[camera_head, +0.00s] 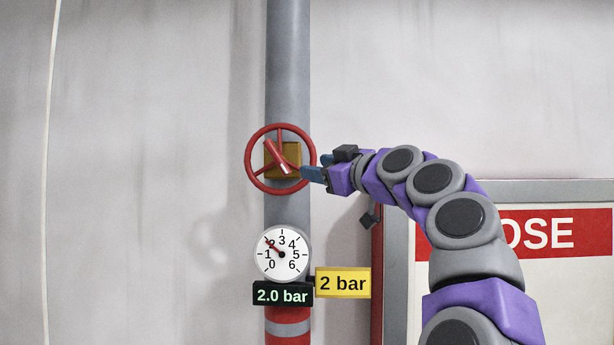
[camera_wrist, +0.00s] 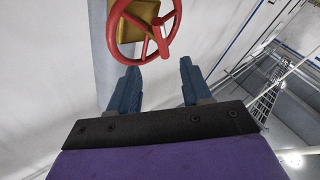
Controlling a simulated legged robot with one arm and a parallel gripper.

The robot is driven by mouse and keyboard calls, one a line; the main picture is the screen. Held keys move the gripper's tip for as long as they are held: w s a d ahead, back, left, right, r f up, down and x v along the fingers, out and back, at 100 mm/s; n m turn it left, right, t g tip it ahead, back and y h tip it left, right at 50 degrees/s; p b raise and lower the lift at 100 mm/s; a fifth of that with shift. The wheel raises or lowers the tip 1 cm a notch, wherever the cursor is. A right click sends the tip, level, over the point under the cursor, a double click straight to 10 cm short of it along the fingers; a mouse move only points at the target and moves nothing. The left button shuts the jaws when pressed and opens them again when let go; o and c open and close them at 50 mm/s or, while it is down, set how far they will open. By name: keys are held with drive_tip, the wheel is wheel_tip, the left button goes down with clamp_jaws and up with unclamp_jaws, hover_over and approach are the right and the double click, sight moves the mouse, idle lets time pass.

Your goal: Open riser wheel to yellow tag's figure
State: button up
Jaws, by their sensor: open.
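The red riser wheel (camera_head: 254,139) has three spokes and sits on a brass block (camera_head: 270,147) on a grey vertical pipe (camera_head: 288,50). Below it a round gauge (camera_head: 284,262) has its needle at about 2. A black readout (camera_head: 282,294) under the gauge shows 2.0 bar. The yellow tag (camera_head: 343,283) beside it reads 2 bar. My gripper (camera_head: 311,168) is at the wheel's right edge in the head view. In the wrist view my open gripper (camera_wrist: 158,90) has both fingers apart with nothing between them, and the wheel (camera_wrist: 122,40) lies beyond the fingertips.
The wall (camera_head: 150,150) left of the pipe is clear. A ladder-like structure (camera_wrist: 265,105) shows at right in the wrist view.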

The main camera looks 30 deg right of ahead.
drive_tip(key=shift+s+d+f+b, duration=0.15)
drive_tip(key=shift+s+d+b, duration=0.1)
drive_tip(key=shift+s, duration=0.7)
drive_tip(key=shift+s+d+f+b, duration=0.1)
drive_tip(key=shift+s+f+b, duration=0.1)
drive_tip(key=shift+s, duration=0.7)
drive_tip(key=shift+a, duration=0.1)
drive_tip(key=w+a+f+g+y+b, duration=0.2)
drive_tip(key=w+a+f+g, duration=0.15)
drive_tip(key=a+f, duration=0.65)
drive_tip(key=s+a+f+g+b, duration=0.25)
drive_tip(key=a+f, duration=0.35)
drive_tip(key=f, duration=0.4)
drive_tip(key=s+a+f+m+g+b, duration=0.1)
drive_tip(key=s+a+f+g, duration=0.3)
drive_tip(key=f, duration=0.6)
drive_tip(key=s+a+f+g+b, duration=0.1)
drive_tip(key=a+f+g+b, duration=0.1)
drive_tip(key=a+f, duration=0.65)
drive_tip(key=s+d+f+m+g+h+b, duration=0.2)
drive_tip(key=s+f+m+g, duration=0.1)
drive_tip(key=s+f, duration=1.1)
drive_tip(key=s+d+f+m+g+h+b, duration=0.2)
drive_tip(key=s+f+g, duration=0.4)
drive_tip(key=s+f, duration=0.8)
wheel_tip(320, 180, down, 6)
drive_tip(key=shift+s+d+f+m+h+b, duration=0.15)
drive_tip(key=shift+s+d+m+h+b, duration=0.1)
drive_tip(key=shift+d+m+h+b, duration=0.3)
